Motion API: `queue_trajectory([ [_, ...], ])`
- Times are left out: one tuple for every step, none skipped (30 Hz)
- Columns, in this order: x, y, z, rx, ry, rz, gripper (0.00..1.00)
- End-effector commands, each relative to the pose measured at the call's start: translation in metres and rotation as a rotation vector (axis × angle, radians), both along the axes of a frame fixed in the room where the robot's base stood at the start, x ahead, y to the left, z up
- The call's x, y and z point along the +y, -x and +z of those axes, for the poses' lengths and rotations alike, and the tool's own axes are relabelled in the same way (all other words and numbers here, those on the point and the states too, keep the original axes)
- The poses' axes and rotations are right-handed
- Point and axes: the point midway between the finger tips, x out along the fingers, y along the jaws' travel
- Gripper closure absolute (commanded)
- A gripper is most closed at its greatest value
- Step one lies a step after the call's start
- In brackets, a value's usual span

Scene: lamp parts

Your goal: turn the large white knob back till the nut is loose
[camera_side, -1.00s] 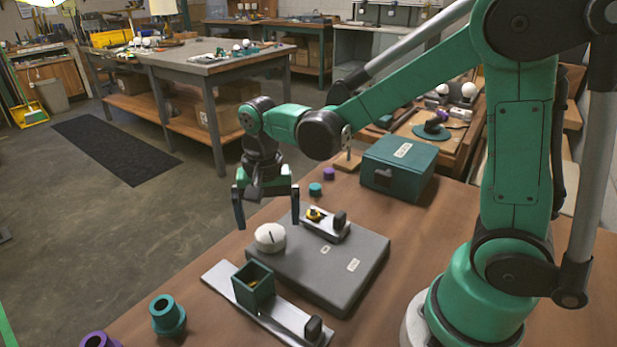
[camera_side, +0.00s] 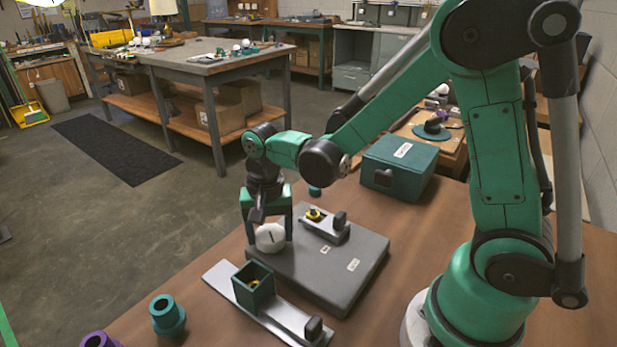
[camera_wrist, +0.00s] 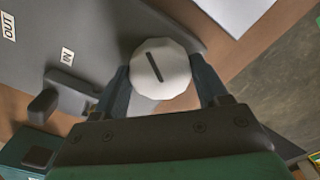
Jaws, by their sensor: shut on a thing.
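The large white knob (camera_side: 270,238) sits at the left corner of the grey flat box. It is faceted, with a dark slot line across its top. My gripper (camera_side: 268,232) is down over it, one finger on each side, shut on the knob. In the wrist view the knob (camera_wrist: 160,69) lies between the two dark fingers (camera_wrist: 162,88), its slot running slightly slanted. The nut cannot be made out; whatever is under the knob is hidden.
The grey box (camera_side: 340,270) carries a small slide with a yellow piece (camera_side: 314,214). A green square holder (camera_side: 253,287) stands on a metal strip in front. A teal flanged part (camera_side: 167,315) is at the front left. A teal box (camera_side: 398,166) stands behind.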

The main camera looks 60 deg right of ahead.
Motion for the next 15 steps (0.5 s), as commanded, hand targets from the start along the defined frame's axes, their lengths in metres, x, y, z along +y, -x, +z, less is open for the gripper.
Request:
queue_trajectory([
  [-0.0001,0.0001,0.0002,0.001,0.001,0.002,0.86],
  [-0.0001,0.0001,0.0002,0.001,0.001,0.004,0.86],
  [-0.0001,0.0001,0.0002,0.001,0.001,0.008,0.86],
  [-0.0001,0.0001,0.0002,0.001,0.001,0.013,0.86],
  [-0.0001,0.0001,0.0002,0.001,0.001,0.019,0.86],
  [-0.0001,0.0001,0.0002,0.001,0.001,0.029,0.86],
  [-0.0001,0.0001,0.0002,0.001,0.001,0.038,0.86],
  [-0.0002,0.0001,0.0002,0.001,0.000,0.050,0.86],
  [-0.0002,0.0001,0.0003,0.001,0.000,0.067,0.86],
  [-0.0002,0.0001,0.0003,0.001,0.000,0.082,0.86],
  [-0.0002,0.0001,0.0003,0.001,0.000,0.099,0.86],
  [-0.0002,0.0001,0.0003,0.001,0.000,0.125,0.86],
  [-0.0003,0.0000,0.0003,0.001,0.000,0.145,0.86],
  [-0.0002,0.0001,0.0003,0.002,-0.001,0.167,0.86],
  [-0.0002,0.0001,0.0003,0.002,-0.001,0.199,0.86],
])
